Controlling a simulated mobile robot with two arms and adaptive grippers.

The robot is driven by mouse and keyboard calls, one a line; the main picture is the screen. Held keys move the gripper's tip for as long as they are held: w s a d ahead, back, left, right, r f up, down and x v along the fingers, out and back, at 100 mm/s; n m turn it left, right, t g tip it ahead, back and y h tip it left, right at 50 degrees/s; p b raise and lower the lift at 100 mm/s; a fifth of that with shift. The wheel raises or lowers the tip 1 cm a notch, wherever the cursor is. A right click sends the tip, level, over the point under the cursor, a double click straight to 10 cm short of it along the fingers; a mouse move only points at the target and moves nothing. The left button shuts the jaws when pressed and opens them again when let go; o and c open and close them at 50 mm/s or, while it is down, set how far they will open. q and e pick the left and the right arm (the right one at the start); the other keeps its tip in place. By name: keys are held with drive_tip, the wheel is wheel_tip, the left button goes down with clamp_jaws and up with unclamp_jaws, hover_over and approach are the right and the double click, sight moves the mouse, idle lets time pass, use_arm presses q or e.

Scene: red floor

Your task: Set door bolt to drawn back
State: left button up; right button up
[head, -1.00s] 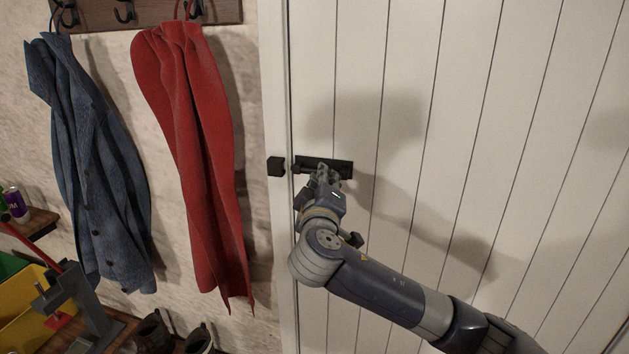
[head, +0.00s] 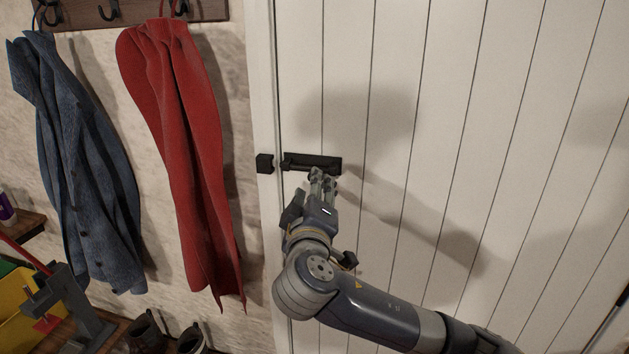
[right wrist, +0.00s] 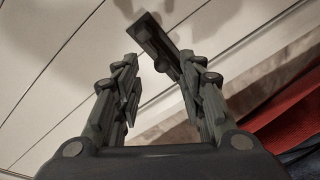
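The black door bolt (head: 326,162) is mounted level on the white door near its left edge. Its black keeper block (head: 264,163) sits on the door frame to the left. A thin dark piece shows between them; I cannot tell whether the rod's tip is inside the keeper. My right gripper (head: 322,174) is just below the bolt body, fingers pointing up at it. In the right wrist view the fingers (right wrist: 158,75) are apart and empty, with the bolt (right wrist: 153,40) beyond their tips. Contact with it is unclear.
A red garment (head: 178,150) and a blue denim jacket (head: 75,170) hang from a hook rail (head: 130,12) on the wall left of the door. Boots (head: 190,340) and a yellow bin (head: 20,305) stand low at left. The door face to the right is clear.

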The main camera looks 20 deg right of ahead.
drive_tip(key=v, duration=0.6)
drive_tip(key=shift+d, duration=0.1)
